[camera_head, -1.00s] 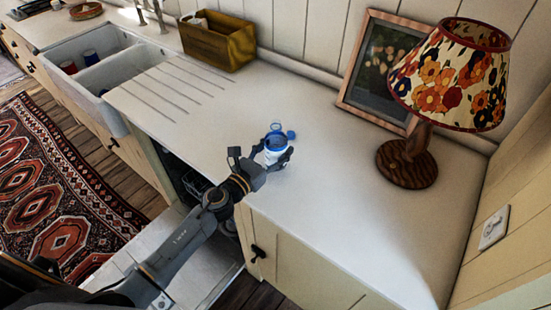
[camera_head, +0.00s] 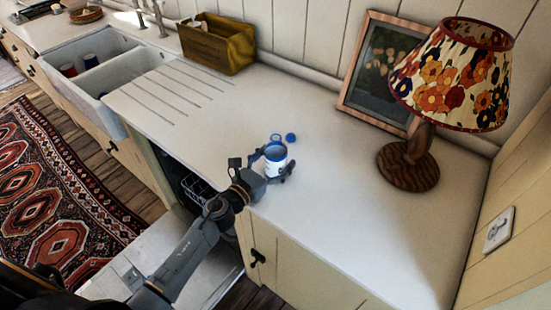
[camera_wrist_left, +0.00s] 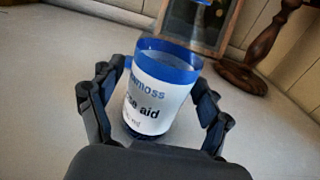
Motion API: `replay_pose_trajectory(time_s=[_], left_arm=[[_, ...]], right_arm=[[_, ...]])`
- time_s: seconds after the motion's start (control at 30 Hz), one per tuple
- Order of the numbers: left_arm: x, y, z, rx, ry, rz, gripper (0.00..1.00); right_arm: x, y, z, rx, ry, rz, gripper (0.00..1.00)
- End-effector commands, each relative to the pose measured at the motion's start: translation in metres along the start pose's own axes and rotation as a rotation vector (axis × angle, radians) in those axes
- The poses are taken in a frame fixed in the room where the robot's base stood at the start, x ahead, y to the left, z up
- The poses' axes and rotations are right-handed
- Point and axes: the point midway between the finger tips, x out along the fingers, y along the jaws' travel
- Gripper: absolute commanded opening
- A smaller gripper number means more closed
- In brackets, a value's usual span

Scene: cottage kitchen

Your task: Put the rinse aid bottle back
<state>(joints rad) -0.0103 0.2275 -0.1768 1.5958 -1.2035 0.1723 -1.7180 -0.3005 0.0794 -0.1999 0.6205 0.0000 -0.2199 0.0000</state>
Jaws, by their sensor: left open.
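The rinse aid bottle (camera_head: 275,163) is on the worktop near its front edge. It has a white label with blue bands and a clear upper part; the label reads "se aid" in the left wrist view (camera_wrist_left: 155,100). My left gripper (camera_head: 272,172) is open, with its fingers on either side of the bottle. The wrist view also shows the left gripper (camera_wrist_left: 155,105) around the bottle's lower part; contact cannot be told. A small blue cap (camera_head: 291,138) lies on the worktop just behind the bottle. My right gripper is not in view.
Below the worktop's front edge, an open dishwasher shows a rack (camera_head: 197,189) and a lowered door (camera_head: 135,245). A lamp (camera_head: 408,165) and a picture frame (camera_head: 375,65) stand at the back right. A wooden box (camera_head: 216,45) and sink (camera_head: 103,68) are left.

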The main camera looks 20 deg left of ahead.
Motion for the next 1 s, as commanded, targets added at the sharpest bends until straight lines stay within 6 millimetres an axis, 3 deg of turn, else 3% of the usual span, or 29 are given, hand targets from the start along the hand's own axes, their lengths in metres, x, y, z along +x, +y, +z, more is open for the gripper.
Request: replay_pose_trajectory(time_s=[0.2, 0.7, 1.0], left_arm=[[-0.004, 0.0, 0.003, 0.001, 0.002, 0.0, 0.78], [-0.102, 0.0, -0.001, 0.0, 0.001, 0.0, 0.78], [-0.12, 0.0, 0.003, 0.0, 0.0, 0.001, 0.78]], right_arm=[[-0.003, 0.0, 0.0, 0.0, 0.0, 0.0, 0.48], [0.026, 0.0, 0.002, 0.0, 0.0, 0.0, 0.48], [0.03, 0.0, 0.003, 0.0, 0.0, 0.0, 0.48]])
